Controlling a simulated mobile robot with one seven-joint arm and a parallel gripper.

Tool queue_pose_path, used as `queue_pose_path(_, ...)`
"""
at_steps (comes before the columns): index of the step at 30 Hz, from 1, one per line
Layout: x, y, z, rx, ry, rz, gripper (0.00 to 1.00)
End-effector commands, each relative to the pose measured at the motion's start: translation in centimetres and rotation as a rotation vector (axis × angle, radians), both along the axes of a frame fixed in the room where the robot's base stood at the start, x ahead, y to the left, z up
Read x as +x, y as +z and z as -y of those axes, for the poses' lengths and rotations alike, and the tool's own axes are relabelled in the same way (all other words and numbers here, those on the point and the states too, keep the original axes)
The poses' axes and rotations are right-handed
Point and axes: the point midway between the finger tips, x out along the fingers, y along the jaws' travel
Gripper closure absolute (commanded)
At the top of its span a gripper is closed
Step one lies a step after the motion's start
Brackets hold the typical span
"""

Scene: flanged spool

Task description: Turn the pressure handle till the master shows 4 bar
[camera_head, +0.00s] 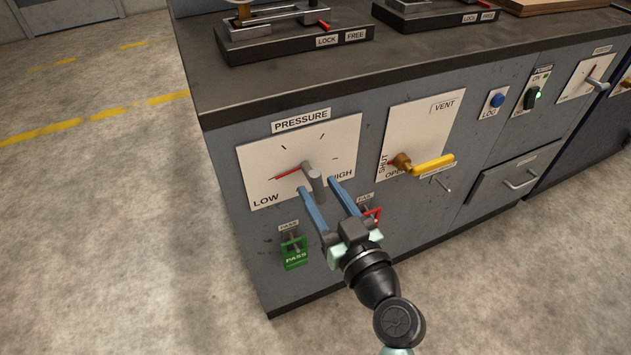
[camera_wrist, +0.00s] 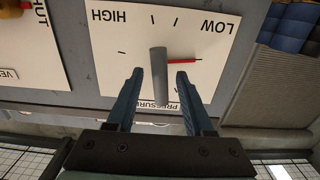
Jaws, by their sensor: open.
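The pressure handle (camera_head: 314,178) is a grey bar at the middle of a white dial plate (camera_head: 258,158) marked LOW and HIGH. Its red pointer (camera_head: 288,174) points left, toward the LOW side. In the wrist view the handle (camera_wrist: 158,75) stands out between the two blue fingers, with the red pointer (camera_wrist: 197,59) toward LOW. My gripper (camera_head: 322,184) is open, with one finger on each side of the handle and a gap showing on both sides in the wrist view. No master gauge reading can be made out.
Right of the dial is the VENT plate with a yellow lever (camera_head: 433,165). Below hang a green PASS tag (camera_head: 295,254) and a red tag (camera_head: 373,214), close to my gripper. Fixtures with LOCK/FREE labels (camera_head: 340,38) stand on the bench top. The floor at left is clear.

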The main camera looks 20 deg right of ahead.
Motion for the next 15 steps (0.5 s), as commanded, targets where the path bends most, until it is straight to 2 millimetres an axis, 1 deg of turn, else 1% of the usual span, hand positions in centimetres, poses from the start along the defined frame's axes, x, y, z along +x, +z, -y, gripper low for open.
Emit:
queue_pose_path(1, 0.8, 0.0, -0.1, -0.001, 0.002, 0.001, 0.48)
queue_pose_path(3, 1.6, 0.0, -0.1, -0.002, 0.002, 0.001, 0.48)
queue_pose_path(6, 2.3, 0.0, -0.1, 0.0, 0.001, 0.001, 0.48)
queue_pose_path(15, 2.6, 0.0, -0.1, 0.0, 0.0, 0.0, 0.48)
